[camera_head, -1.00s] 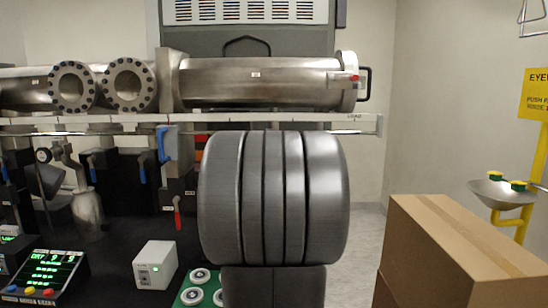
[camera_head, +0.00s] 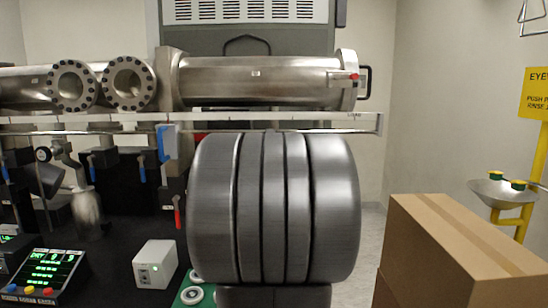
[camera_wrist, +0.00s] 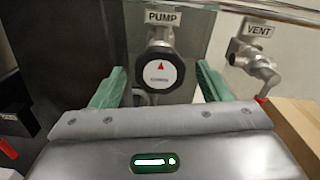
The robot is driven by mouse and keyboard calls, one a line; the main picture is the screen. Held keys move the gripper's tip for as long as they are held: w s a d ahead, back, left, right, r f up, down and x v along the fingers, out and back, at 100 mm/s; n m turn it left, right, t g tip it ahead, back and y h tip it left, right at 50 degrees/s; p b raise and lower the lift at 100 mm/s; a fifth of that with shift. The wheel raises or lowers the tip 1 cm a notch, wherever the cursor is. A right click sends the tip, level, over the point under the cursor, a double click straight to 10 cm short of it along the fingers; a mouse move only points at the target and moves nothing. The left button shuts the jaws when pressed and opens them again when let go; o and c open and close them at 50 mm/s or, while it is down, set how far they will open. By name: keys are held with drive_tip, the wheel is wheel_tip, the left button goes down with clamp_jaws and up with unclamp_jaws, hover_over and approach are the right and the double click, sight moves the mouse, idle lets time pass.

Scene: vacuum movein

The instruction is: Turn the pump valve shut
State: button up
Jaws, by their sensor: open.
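The pump valve (camera_wrist: 160,62) shows in the wrist view as a round knob with a white face, a dark rim and a red arrow pointing up. The PUMP label (camera_wrist: 163,17) is just above it. My gripper (camera_wrist: 160,80) is open, with one green finger on each side of the knob and a gap on both sides. I cannot tell how far the fingertips reach along the knob. In the head view my arm hides the gripper and the pump valve.
The vent valve (camera_wrist: 254,58), with its VENT label (camera_wrist: 258,29), is close to the right of my gripper. A cardboard box (camera_head: 455,255) stands at the right in the head view. A steel chamber (camera_head: 250,82) lies above a long rail (camera_head: 300,122).

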drive_tip(key=s, duration=1.1)
drive_tip(key=shift+s+p, duration=0.35)
drive_tip(key=shift+p, duration=0.05)
drive_tip(key=w, duration=1.4)
drive_tip(key=shift+s, duration=0.15)
